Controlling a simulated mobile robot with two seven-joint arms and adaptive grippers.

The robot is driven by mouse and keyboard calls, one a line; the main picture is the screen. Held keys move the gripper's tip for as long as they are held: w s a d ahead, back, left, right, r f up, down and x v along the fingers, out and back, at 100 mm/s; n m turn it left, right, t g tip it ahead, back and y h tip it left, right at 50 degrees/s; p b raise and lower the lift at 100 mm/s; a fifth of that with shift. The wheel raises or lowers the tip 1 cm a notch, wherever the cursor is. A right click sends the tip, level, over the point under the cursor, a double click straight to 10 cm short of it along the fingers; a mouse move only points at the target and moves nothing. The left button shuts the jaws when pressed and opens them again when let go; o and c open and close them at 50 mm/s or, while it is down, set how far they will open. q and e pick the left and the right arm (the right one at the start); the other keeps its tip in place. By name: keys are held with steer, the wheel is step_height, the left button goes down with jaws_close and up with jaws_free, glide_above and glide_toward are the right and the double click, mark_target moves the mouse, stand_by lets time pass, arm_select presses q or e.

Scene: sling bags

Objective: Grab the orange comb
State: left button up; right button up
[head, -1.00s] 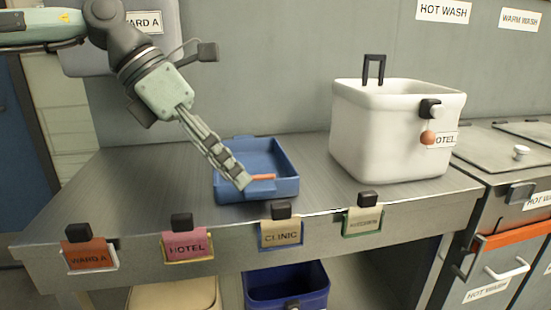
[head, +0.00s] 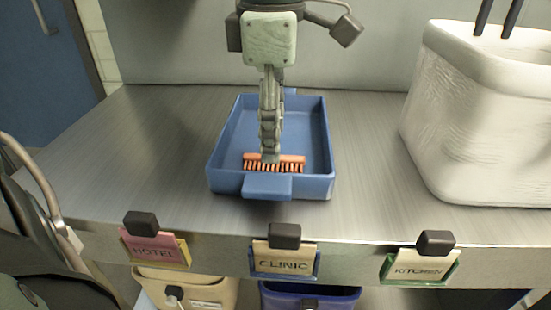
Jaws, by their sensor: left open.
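The gripper is open, seen edge-on, and hides a small part of the comb. I cannot tell whether the fingers touch the comb. My right gripper is not in view.
A white bin (head: 480,110) stands on the steel counter (head: 130,150) at right. Label holders, including the CLINIC card (head: 285,260), line the counter's front edge. The counter left of the tray is clear. A blue bin (head: 310,298) sits below.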

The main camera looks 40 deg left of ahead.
arm_select(q)
steer(key=f, duration=0.3)
steer(key=shift+a+f, duration=0.3)
steer(key=shift+f, duration=0.2)
steer(key=shift+w, duration=0.1)
steer(key=shift+c, duration=0.8)
steer(key=c, duration=0.8)
steer(key=shift+o, duration=0.2)
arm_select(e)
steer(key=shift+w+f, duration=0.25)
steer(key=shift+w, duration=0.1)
